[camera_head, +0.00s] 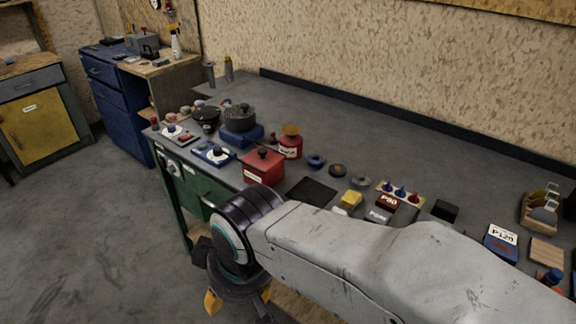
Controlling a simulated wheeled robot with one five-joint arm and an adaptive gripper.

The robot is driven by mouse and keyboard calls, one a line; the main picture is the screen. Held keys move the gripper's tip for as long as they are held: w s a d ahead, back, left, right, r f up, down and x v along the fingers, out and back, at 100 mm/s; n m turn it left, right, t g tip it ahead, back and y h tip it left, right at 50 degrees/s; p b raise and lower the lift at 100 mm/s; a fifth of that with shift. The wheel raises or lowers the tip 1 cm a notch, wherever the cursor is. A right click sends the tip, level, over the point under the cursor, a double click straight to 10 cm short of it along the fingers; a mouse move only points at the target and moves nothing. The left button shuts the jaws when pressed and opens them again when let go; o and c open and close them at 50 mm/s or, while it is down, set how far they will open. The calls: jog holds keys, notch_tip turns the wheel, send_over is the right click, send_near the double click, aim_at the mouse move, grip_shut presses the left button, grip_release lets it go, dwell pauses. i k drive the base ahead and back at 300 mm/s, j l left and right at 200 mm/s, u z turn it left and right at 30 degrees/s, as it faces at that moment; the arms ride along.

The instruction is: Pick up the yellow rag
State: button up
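A small yellow block-like item (350,199) lies on the grey workbench (330,110), just beyond my arm. It may be the folded yellow rag, but it is too small to tell cloth from sponge. My gripper (240,299) hangs low in front of the bench's near edge, left of and nearer than the yellow item. Its yellow-tipped fingers are spread apart and nothing shows between them. My forearm crosses the lower right and hides part of the bench.
A red box (263,167), a dark pot (239,118) and a red can (290,146) stand left of the yellow item. A dark flat pad (312,191) lies beside it. Sandpaper blocks (387,203) lie to its right. The floor (90,240) at left is clear.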

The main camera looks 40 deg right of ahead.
aim_at(351, 199)
jog(key=z, duration=1.9)
